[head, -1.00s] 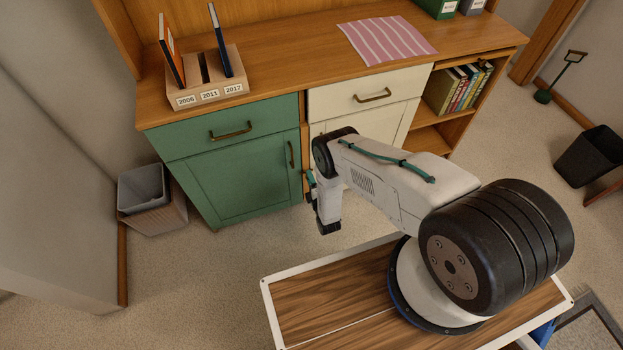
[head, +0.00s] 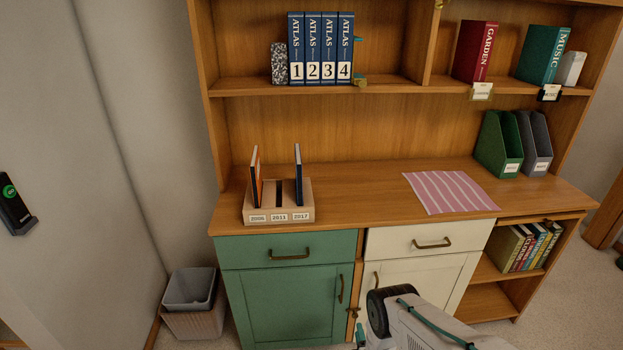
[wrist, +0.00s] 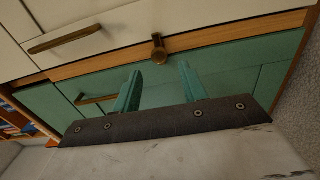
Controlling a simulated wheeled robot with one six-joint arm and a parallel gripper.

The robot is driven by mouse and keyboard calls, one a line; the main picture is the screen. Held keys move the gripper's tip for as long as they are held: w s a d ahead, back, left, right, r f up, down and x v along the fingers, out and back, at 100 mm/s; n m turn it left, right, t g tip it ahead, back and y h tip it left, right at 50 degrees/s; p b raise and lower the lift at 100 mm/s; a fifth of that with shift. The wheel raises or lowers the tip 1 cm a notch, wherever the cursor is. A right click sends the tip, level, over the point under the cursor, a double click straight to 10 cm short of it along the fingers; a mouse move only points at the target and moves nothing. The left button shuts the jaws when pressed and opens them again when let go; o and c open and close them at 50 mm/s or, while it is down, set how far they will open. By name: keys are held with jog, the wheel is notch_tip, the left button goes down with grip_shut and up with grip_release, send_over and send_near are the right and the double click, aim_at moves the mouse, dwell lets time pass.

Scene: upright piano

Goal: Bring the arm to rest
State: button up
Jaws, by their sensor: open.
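My gripper (wrist: 160,72) shows in the wrist view with its two teal fingers apart and nothing between them. Beyond the fingers are the green and cream cabinet fronts, with a gap before them. In the head view only the upper part of my white arm (head: 425,328) shows at the bottom edge, in front of the cream cabinet door (head: 400,277). The rest of my arm is below the picture.
The hutch desk (head: 365,185) holds a slotted book block (head: 280,214), a pink striped mat (head: 450,191) and magazine files (head: 498,145). Atlas volumes (head: 320,48) stand on the shelf above. A grey bin (head: 190,290) stands on the floor at left.

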jog(key=s+f+m+g, duration=0.5)
jog(key=f+g, duration=0.3)
jog(key=f, duration=0.2)
jog(key=w+r+m+g, duration=0.3)
jog(key=r+m+g, duration=0.4)
jog(key=r, duration=1.4)
jog(key=s+r+m+g, duration=0.1)
jog(key=s+r+g, duration=0.1)
jog(key=r, duration=1.1)
jog(key=s+r+m+g, duration=0.1)
jog(key=s+r+g, duration=0.2)
jog(key=r, duration=1.1)
jog(key=s+d+r+m+t, duration=0.1)
jog(key=s+r+m, duration=0.1)
jog(key=s+r, duration=1.2)
jog(key=s+d+r+m+t, duration=0.2)
jog(key=s+r, duration=1.3)
jog(key=r, duration=0.8)
